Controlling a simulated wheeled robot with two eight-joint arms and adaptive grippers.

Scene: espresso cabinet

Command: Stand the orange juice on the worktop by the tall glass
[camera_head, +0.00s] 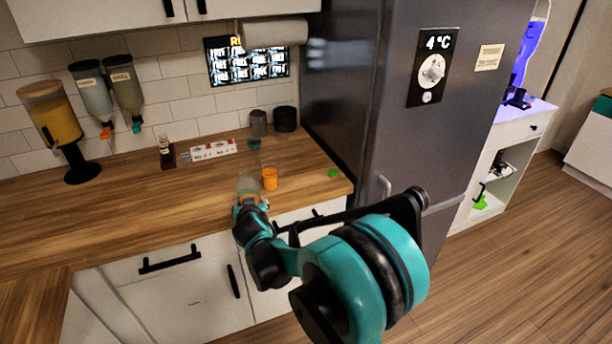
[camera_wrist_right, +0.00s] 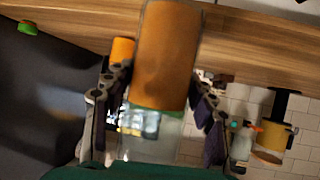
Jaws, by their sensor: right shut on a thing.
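My right gripper (camera_head: 249,198) is over the front part of the wooden worktop (camera_head: 130,205), its arm reaching in from the lower right. In the right wrist view the gripper (camera_wrist_right: 158,115) is shut on a clear container with orange contents, apparently the orange juice (camera_wrist_right: 166,55). In the head view the container (camera_head: 248,184) looks pale and is partly hidden by the gripper. I cannot tell whether its base touches the worktop. A small orange tumbler (camera_head: 270,178) stands close beside it; it also shows in the wrist view (camera_wrist_right: 122,49). I cannot clearly make out a separate tall glass. My left gripper is out of view.
A dark fridge (camera_head: 350,110) stands at the worktop's right end. The left front of the worktop is clear.

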